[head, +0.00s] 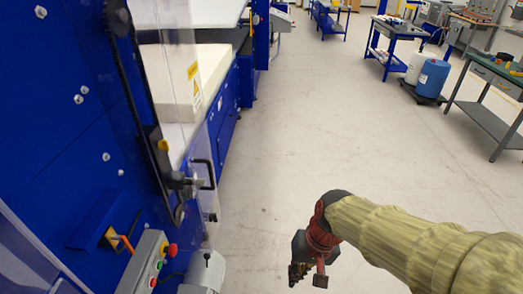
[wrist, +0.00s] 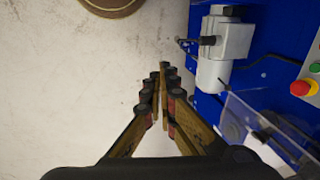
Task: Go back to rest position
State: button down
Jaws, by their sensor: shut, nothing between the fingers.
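My gripper (head: 308,276) hangs at the lower middle of the head view, fingers pointing down over bare floor. My arm reaches in from the right edge in a pale yellow sleeve. In the wrist view my gripper (wrist: 160,85) has its fingers together, with nothing between them. It is to the right of the blue press machine (head: 60,110), apart from it. A white foam block (head: 205,78) sits inside the machine behind a clear guard (head: 175,60).
A control box with a red button (head: 172,250) and a grey motor (head: 205,272) stick out from the machine; the motor also shows in the wrist view (wrist: 228,38). Tables (head: 490,110) and drums (head: 432,78) stand at the far right. The middle floor is clear.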

jog(key=s+d+r+t+h, duration=0.1)
jog(key=s+d+r+t, duration=0.1)
jog(key=d+r, duration=0.3)
jog(key=s+d+r+t+h, duration=0.1)
jog(key=s+d+r+t, duration=0.1)
jog(key=d+r, duration=0.3)
jog(key=shift+s+d+r+t, duration=0.25)
jog(key=shift+r+t, duration=0.45)
jog(key=shift+r, duration=0.8)
jog(key=shift+r, duration=0.1)
